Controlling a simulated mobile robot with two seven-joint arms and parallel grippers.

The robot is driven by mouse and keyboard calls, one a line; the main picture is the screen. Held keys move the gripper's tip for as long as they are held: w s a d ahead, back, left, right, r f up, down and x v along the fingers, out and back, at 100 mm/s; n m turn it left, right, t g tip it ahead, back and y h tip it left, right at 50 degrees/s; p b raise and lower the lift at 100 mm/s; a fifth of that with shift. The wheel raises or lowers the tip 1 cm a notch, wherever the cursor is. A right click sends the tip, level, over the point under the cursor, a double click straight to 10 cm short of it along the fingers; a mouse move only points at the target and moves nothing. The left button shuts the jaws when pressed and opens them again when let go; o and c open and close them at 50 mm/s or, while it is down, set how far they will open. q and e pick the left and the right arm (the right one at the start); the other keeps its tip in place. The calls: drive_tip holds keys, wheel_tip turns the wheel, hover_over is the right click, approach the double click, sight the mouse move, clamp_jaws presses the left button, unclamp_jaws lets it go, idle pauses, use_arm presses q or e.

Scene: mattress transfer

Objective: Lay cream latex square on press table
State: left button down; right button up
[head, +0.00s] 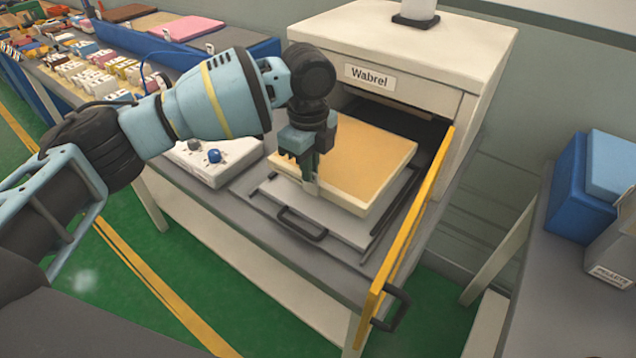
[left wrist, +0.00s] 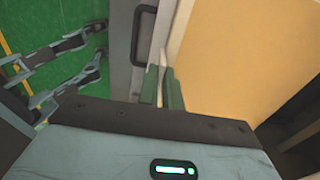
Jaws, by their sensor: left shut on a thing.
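The latex square (head: 352,158) has a tan top and cream sides. It lies flat over the grey sliding plate of the press table (head: 335,227), in front of the press opening; whether it rests fully on the plate I cannot tell. My left gripper (head: 311,186) points down at the square's near left edge, shut on that edge. In the left wrist view the green fingers (left wrist: 163,92) are at the edge of the square (left wrist: 245,60). My right gripper does not show in the head view.
The white press marked "Wabrel" (head: 400,45) stands behind. Its yellow-edged door (head: 408,245) is open at the right. A black handle (head: 301,224) sits at the plate's front. A control box (head: 207,168) stands left. Blue bins (head: 590,185) are on the right table.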

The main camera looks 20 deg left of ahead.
sight(311, 192)
use_arm(q)
drive_tip(key=shift+f, duration=2.8)
drive_tip(key=c, duration=1.6)
unclamp_jaws()
wheel_tip(311, 192, up, 12)
drive_tip(key=shift+r, duration=0.1)
